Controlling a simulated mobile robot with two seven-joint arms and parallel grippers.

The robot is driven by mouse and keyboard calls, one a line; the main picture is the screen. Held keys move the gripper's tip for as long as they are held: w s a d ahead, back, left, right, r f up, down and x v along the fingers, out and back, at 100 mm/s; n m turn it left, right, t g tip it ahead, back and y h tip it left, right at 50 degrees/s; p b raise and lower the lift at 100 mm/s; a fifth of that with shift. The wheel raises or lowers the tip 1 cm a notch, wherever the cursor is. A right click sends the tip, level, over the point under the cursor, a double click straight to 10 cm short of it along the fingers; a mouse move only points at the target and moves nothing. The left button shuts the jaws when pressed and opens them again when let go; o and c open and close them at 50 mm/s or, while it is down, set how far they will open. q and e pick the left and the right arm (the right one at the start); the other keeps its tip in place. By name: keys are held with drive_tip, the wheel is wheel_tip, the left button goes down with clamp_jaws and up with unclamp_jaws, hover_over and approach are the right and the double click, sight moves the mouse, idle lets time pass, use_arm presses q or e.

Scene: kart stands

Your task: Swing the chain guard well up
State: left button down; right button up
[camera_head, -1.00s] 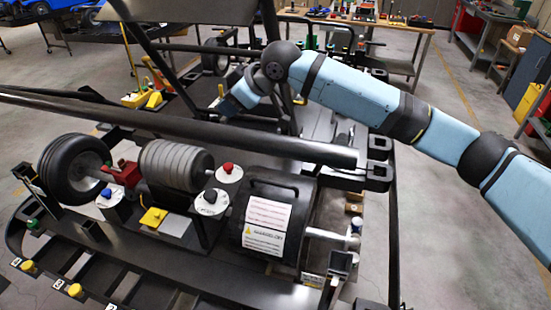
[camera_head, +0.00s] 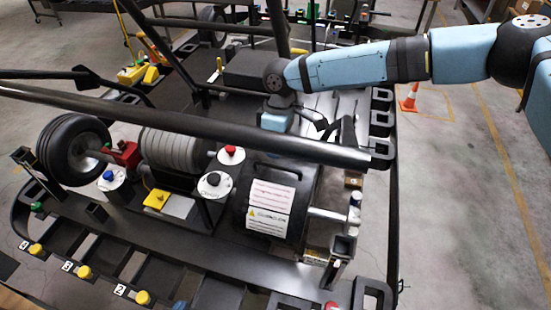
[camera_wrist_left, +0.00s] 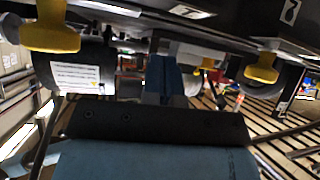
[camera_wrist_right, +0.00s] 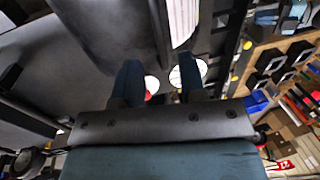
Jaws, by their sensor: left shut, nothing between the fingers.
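The chain guard (camera_head: 265,208) is a black rounded cover with a white warning label and a handle on top, at the centre of the kart stand. It looks lowered. It also shows in the left wrist view (camera_wrist_left: 100,72) and fills the upper part of the right wrist view (camera_wrist_right: 105,35). My left gripper (camera_wrist_left: 165,75) is shut and empty, low near the front rail; only a blue tip shows in the head view.
A thick black bar (camera_head: 220,128) crosses above the guard. A grey ribbed cylinder (camera_head: 172,152), red button (camera_head: 231,151), black knob (camera_head: 213,180) and wheel (camera_head: 72,150) stand left of it. Several yellow knobs (camera_head: 84,272) line the front rail.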

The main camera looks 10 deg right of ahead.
hover_over(280, 182)
drive_tip(key=w, duration=0.2)
drive_tip(key=shift+a+f, duration=0.25)
drive_tip(key=shift+f, duration=0.9)
drive_tip(key=shift+a+f, duration=0.2)
drive_tip(key=shift+f, duration=0.9)
clamp_jaws()
